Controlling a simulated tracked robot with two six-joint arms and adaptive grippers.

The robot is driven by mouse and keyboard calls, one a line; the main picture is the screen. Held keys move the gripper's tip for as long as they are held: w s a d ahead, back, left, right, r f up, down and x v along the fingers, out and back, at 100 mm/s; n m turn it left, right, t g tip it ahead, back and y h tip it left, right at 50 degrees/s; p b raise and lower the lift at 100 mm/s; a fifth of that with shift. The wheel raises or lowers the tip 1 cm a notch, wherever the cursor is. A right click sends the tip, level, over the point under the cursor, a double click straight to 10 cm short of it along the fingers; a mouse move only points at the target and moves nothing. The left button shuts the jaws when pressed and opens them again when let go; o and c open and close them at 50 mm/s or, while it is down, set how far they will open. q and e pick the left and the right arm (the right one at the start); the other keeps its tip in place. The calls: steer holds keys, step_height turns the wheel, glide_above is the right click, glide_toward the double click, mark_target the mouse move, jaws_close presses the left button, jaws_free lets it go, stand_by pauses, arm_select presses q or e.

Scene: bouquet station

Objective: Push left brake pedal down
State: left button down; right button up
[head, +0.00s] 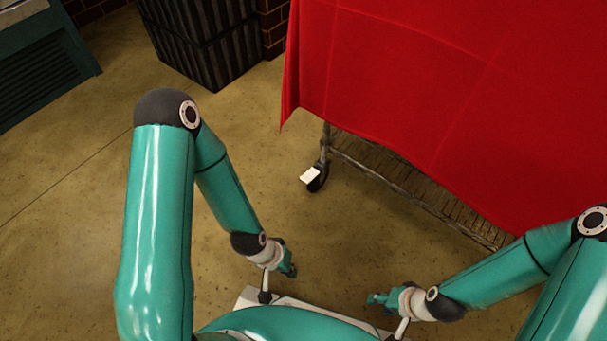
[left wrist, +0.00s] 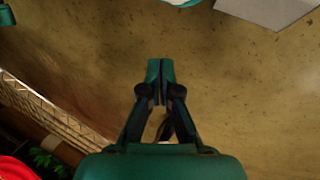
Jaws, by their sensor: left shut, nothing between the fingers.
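The left brake pedal (head: 310,175) is a small white plate on the black caster wheel (head: 319,184) at the near left foot of the cart. It looks tilted in the head view, and I do not see it in the left wrist view. My left gripper (head: 290,268) is below the pedal in the picture, apart from it. In the left wrist view its fingers (left wrist: 160,70) are shut together with nothing between them. My right gripper (head: 376,299) is lower right, away from the pedal; its finger opening is too small to tell.
A red cloth (head: 430,90) covers the cart, whose lower slatted shelf (head: 410,190) shows beneath it. The shelf (left wrist: 65,120) and green leaves (left wrist: 45,158) show in the left wrist view. A dark ribbed bin (head: 205,45) stands behind. Bare floor (head: 270,165) lies between gripper and caster.

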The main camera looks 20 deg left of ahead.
arm_select(q)
steer(key=w+a+r+m+t+p, duration=0.1)
steer(key=w+a+m, duration=0.1)
steer(key=w, duration=0.7)
steer(key=w+a+r+m+t+y+p, duration=0.1)
steer(key=w+a, duration=0.3)
steer(key=w, duration=0.6)
steer(key=w+a+r+m+t+p, duration=0.2)
steer(key=w+a+r+t, duration=0.1)
steer(key=w, duration=0.7)
steer(key=shift+w+m+y, duration=0.2)
steer(key=shift+m+y, duration=0.2)
steer(key=shift+f, duration=0.15)
steer(key=b, duration=0.4)
glide_above(307, 177)
steer(key=s, duration=0.2)
steer(key=f, duration=0.8)
steer(key=shift+w+a+f, duration=0.15)
steer(key=shift+w, duration=0.1)
steer(key=shift+f+b, duration=0.5)
steer(key=shift+f, duration=0.3)
steer(key=shift+s+a+f+b, duration=0.1)
steer(key=shift+s+f+b, duration=0.05)
steer(key=shift+f+b, duration=0.35)
steer(key=shift+s+a+f+b, duration=0.15)
steer(key=shift+f+b, duration=0.2)
steer(key=shift+f, duration=0.25)
